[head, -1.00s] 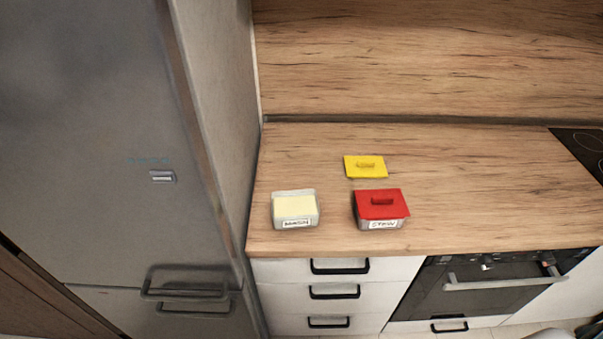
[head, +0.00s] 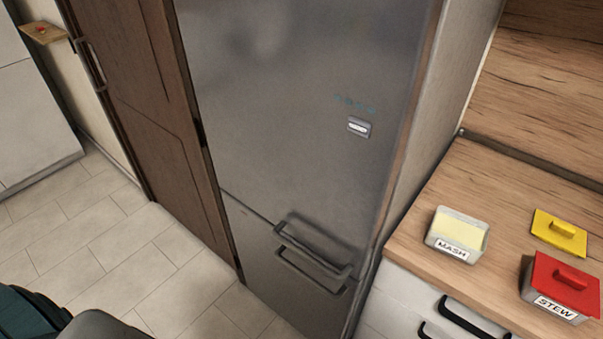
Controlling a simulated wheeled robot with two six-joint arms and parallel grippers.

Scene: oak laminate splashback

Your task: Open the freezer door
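A tall grey fridge-freezer (head: 300,95) stands in the middle of the head view. Its large upper door is shut. Below a seam is a lower door (head: 262,270), also shut, which I take for the freezer door. Two dark bar handles sit close together at the seam: the upper door's handle (head: 312,250) and, just under it, the lower door's handle (head: 310,271). Neither gripper shows in the head view, so nothing is seen touching the handles.
A wooden counter (head: 480,180) stands at the right, with a MASH container (head: 456,236), a STEW container (head: 556,290) with red lid, and a yellow lid (head: 560,232). A brown door (head: 140,95) is left of the fridge. Tiled floor (head: 120,240) lies clear at the left.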

